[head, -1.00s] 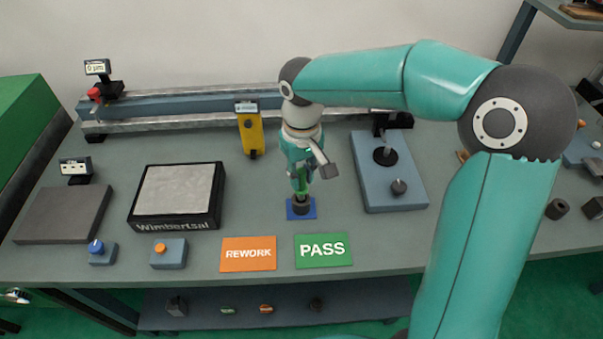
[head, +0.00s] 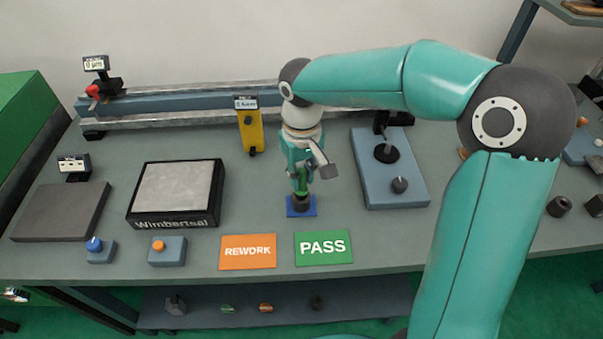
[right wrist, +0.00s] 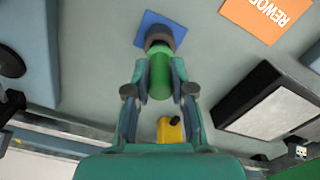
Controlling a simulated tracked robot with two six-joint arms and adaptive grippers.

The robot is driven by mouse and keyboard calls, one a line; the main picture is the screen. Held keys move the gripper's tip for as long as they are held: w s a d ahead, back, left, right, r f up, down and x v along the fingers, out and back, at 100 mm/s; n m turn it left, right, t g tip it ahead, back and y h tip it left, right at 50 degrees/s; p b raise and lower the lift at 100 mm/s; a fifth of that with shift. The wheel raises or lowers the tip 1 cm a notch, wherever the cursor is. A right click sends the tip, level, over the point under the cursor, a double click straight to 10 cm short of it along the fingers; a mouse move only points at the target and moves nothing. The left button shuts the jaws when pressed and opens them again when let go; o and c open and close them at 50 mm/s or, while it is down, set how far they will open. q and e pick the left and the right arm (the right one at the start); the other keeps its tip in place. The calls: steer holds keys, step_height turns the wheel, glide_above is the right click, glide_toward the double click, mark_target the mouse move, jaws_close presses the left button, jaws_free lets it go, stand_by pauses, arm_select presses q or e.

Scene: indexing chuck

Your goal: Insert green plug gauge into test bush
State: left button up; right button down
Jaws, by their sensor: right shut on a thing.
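The green plug gauge (right wrist: 159,84) is between the fingers of my right gripper (right wrist: 160,92), which is shut on it. In the head view my right gripper (head: 302,178) points down over the dark test bush (head: 300,202), with a small part of the green gauge showing. The bush stands on a blue square (head: 311,211); in the right wrist view the bush (right wrist: 159,36) shows at the gauge's far end. The gauge meets or overlaps the bush's mouth; how deep it sits I cannot tell. My left gripper is not in view.
An orange REWORK card (head: 247,252) and a green PASS card (head: 323,247) lie in front. A yellow device (head: 250,131) stands behind. A blue-grey stand (head: 405,190) is to the right, a black-framed plate (head: 174,190) to the left. Bare bench surrounds the blue square.

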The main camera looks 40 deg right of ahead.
steer(key=shift+f+b, duration=0.85)
steer(key=shift+f, duration=0.25)
stand_by(0.7)
steer(key=shift+r, duration=0.1)
stand_by(1.0)
steer(key=shift+r+p, duration=3.3)
steer(key=shift+r, duration=0.65)
